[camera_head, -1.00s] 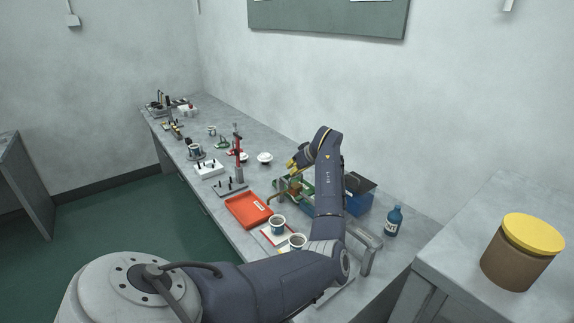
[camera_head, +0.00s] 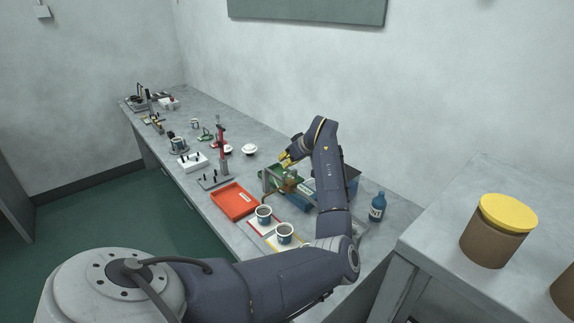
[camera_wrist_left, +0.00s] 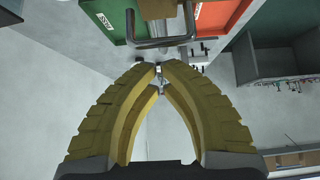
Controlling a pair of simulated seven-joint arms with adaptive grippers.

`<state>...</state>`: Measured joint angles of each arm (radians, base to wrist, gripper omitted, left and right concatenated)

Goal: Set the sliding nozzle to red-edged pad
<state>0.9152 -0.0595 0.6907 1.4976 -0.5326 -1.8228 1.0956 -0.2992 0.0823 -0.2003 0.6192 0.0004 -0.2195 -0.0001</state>
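The nozzle rig stands mid-bench in the head view, with a brown block (camera_head: 290,184) on it and a thin bent tube (camera_head: 265,183) at its left. I take this block and tube to be the sliding nozzle. My left gripper (camera_head: 287,160) has yellow fingers just above and behind the block. In the left wrist view its fingertips (camera_wrist_left: 161,68) nearly meet, with nothing clearly held. The red-edged pad (camera_head: 251,226) carries a cup (camera_head: 263,215). The yellow-edged pad (camera_head: 273,245) beside it carries another cup (camera_head: 285,233). My right gripper is not in view.
An orange tray (camera_head: 233,200) lies left of the pads. A blue bottle (camera_head: 377,206) stands right of my forearm. A red-column stand (camera_head: 222,140) is farther back. A dark grey bent bar (camera_wrist_left: 165,43) lies ahead of the fingertips in the wrist view, near a green tray (camera_wrist_left: 107,20).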

